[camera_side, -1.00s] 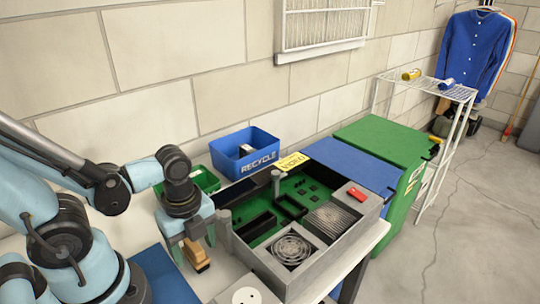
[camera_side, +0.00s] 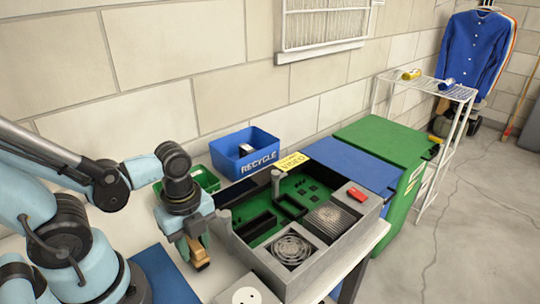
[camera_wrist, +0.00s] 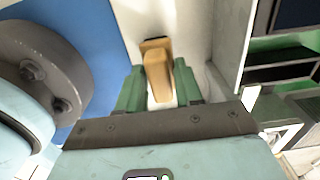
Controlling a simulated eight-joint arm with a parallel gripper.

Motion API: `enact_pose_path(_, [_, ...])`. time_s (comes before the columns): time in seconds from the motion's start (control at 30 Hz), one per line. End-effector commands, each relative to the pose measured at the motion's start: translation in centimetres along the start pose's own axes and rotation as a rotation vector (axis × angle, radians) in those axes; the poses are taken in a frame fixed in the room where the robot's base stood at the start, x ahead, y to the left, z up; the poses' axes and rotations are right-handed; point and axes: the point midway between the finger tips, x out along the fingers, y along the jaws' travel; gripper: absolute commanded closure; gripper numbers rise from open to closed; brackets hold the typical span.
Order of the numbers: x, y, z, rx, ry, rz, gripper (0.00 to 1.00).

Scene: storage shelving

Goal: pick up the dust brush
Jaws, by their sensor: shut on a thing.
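The dust brush (camera_side: 201,259) has a tan wooden body and sits between the fingers of my gripper (camera_side: 193,247), low over the pale table in the side view. In the wrist view the brush (camera_wrist: 157,72) points away from the palm, with a darker end at the top. My gripper (camera_wrist: 158,92) has its green fingers shut on the brush, one on each side. I cannot tell whether the brush still touches the table. Its bristles are hidden.
A grey open case with green circuit boards (camera_side: 325,259) stands close to the right of my gripper. Behind are a green bin (camera_side: 207,181) and a blue recycle box (camera_side: 240,165). A blue mat (camera_side: 165,277) lies to the left, and a white round-topped item (camera_side: 247,296) in front.

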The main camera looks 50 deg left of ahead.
Motion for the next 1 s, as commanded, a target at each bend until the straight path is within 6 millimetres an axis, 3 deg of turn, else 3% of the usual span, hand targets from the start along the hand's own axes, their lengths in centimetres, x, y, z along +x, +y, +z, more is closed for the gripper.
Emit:
enact_pose_path(0.43, [-3.5, 0.1, 0.0, 0.001, 0.001, 0.002, 1.0])
enact_pose_path(1.0, [-8.3, 4.7, -6.8, 0.012, 0.001, 0.002, 1.0])
